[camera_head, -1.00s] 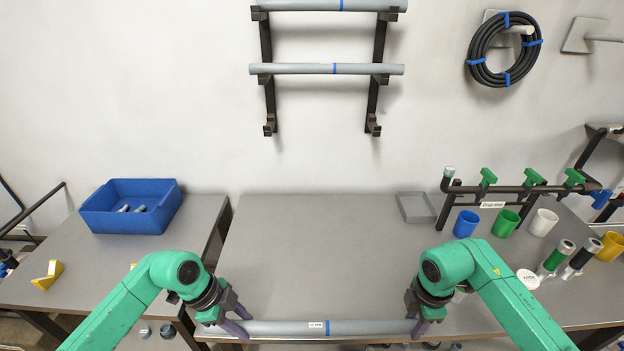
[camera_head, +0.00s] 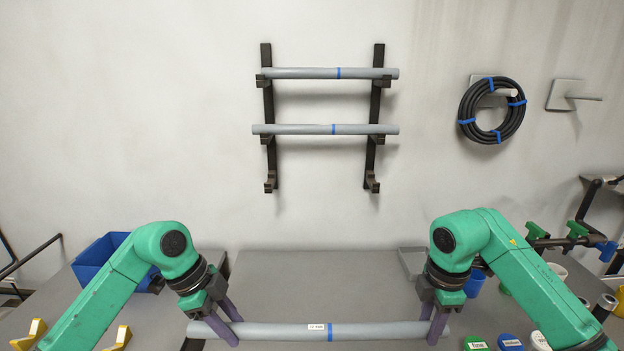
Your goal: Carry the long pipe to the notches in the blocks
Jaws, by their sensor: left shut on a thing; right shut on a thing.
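The long grey pipe (camera_head: 375,332) has a blue band and a small white label near its middle. It lies level across the lower middle of the head view. My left gripper (camera_head: 226,322) is shut on the pipe near its left end. My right gripper (camera_head: 434,322) is shut on it near its right end. Two yellow blocks, one at the far lower left (camera_head: 28,335) and one to its right (camera_head: 118,338), stand on the left table, left of the pipe. Their notches are hard to make out.
A wall rack (camera_head: 268,110) holds two more grey pipes. A blue bin (camera_head: 98,258) stands behind my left arm. A grey tray (camera_head: 410,262), cups and round labelled lids (camera_head: 510,342) are at the right. The grey table (camera_head: 320,280) behind the pipe is clear.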

